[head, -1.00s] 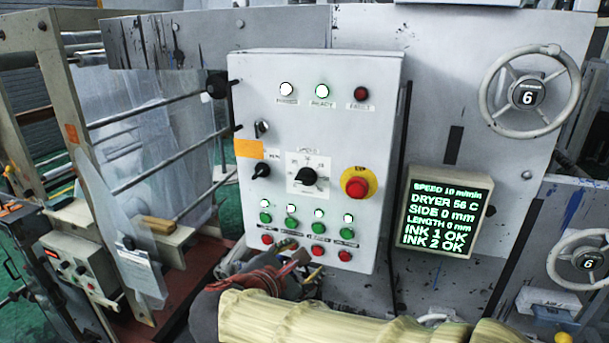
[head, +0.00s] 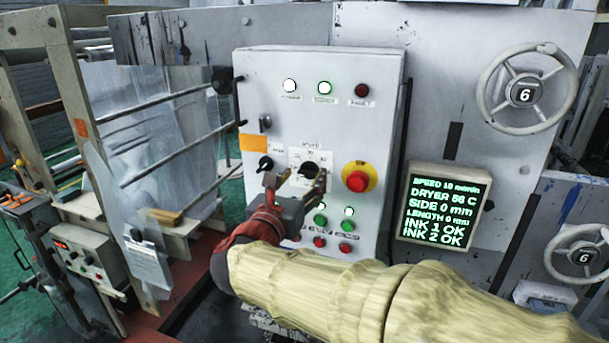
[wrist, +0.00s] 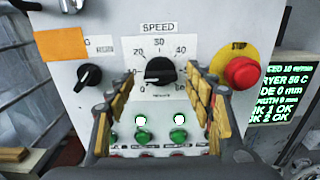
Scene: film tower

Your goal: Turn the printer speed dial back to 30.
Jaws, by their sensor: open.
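The speed dial (wrist: 160,71) is a black knob on a white plate marked SPEED, with a scale from 0 to 60 and 30 at the top. In the head view the dial (head: 309,170) shows just above my fingers. The display screen (head: 445,212) reads SPEED 10 m/min. My gripper (head: 296,184) is open and empty in front of the panel, just below the dial. In the wrist view the fingers of my gripper (wrist: 160,88) stand apart at the left and right of the dial, and I see no contact.
A red emergency button (wrist: 241,73) on a yellow ring sits close right of the dial. A black selector knob (wrist: 89,75) is to the left. Lit green buttons (wrist: 178,134) lie below, between my fingers. A handwheel (head: 527,90) is at the upper right.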

